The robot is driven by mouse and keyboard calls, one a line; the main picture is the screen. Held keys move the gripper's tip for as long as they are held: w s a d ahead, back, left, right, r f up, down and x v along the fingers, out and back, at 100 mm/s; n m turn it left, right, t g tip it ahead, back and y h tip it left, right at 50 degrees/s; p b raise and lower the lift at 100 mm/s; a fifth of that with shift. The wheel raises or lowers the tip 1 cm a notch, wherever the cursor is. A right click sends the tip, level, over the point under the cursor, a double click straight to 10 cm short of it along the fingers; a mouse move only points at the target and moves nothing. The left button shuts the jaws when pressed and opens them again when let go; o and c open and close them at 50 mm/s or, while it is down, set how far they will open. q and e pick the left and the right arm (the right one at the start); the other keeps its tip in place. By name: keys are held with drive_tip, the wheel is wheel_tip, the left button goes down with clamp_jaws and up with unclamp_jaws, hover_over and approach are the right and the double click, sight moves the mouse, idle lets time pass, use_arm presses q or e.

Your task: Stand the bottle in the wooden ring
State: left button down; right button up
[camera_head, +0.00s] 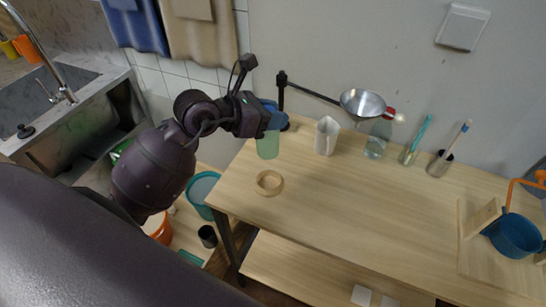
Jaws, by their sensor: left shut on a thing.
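The wooden ring (269,183) lies flat on the wooden table near its left end, and its middle looks empty. My left gripper (268,122) is behind the ring, shut on the green bottle (268,146). The bottle looks upright, and the gripper covers its upper part. I cannot tell whether the bottle's base touches the table. My right gripper is not in the picture.
On the wooden table (350,215), a white pitcher (326,136), a glass jar (376,146) and holders with brushes (439,164) stand along the back. A blue pot (515,235) is at right. The table's middle is clear.

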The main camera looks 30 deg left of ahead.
sight(273, 144)
use_arm(q)
wheel_tip(273, 144, down, 9)
drive_tip(key=shift+w, duration=0.1)
wheel_tip(273, 144, down, 4)
drive_tip(key=shift+f+b, duration=0.2)
drive_tip(key=shift+b, duration=0.3)
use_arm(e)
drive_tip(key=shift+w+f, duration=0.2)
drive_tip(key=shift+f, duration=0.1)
use_arm(q)
drive_tip(key=c, duration=0.8)
unclamp_jaws()
drive_tip(key=shift+o, duration=0.2)
drive_tip(key=v, duration=1.2)
drive_tip(key=shift+r+b, duration=0.15)
drive_tip(key=shift+b, duration=0.3)
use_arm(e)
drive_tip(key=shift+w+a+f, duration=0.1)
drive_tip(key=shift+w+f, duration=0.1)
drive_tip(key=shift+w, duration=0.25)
